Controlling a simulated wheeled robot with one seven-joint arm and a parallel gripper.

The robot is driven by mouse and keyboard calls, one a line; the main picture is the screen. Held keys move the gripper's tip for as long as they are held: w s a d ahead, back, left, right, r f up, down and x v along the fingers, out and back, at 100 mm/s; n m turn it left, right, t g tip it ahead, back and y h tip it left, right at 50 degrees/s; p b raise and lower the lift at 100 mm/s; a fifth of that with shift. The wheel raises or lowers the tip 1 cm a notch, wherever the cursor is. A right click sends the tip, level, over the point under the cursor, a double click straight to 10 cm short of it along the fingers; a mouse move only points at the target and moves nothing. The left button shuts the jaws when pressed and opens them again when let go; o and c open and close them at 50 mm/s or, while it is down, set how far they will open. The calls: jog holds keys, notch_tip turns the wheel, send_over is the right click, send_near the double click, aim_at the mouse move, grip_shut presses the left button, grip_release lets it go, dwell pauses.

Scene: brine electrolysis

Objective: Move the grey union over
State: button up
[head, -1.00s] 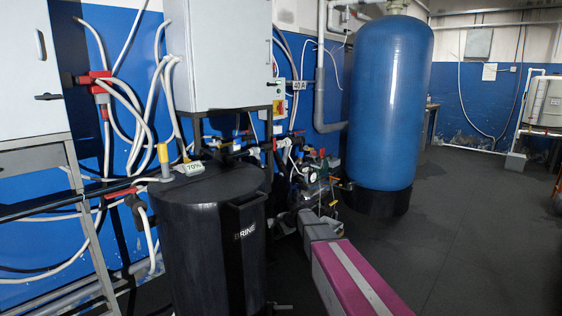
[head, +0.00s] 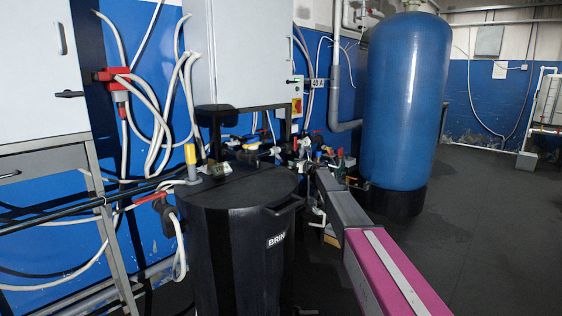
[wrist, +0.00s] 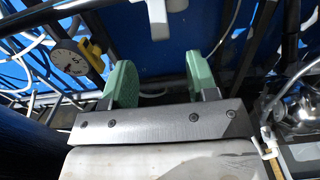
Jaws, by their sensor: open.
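My gripper shows in the wrist view (wrist: 161,82) with its two green fingers wide apart and nothing between them. In the head view my arm reaches over the right side of the black tank toward a cluster of pipes and valves, and the gripper itself is hard to make out there. I cannot pick out the grey union for certain among these small fittings. A white fitting (wrist: 158,14) stands beyond the fingers at the top of the wrist view, apart from them.
The black brine tank (head: 235,235) stands close on the left of my arm. A tall blue vessel (head: 405,105) stands to the right. In the wrist view, a round dial (wrist: 68,62) and dark pipes lie left of the fingers. Open floor (head: 490,240) lies at right.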

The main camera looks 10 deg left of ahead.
aim_at(281, 159)
jog(key=x, duration=1)
jog(key=shift+a, duration=0.1)
grip_shut()
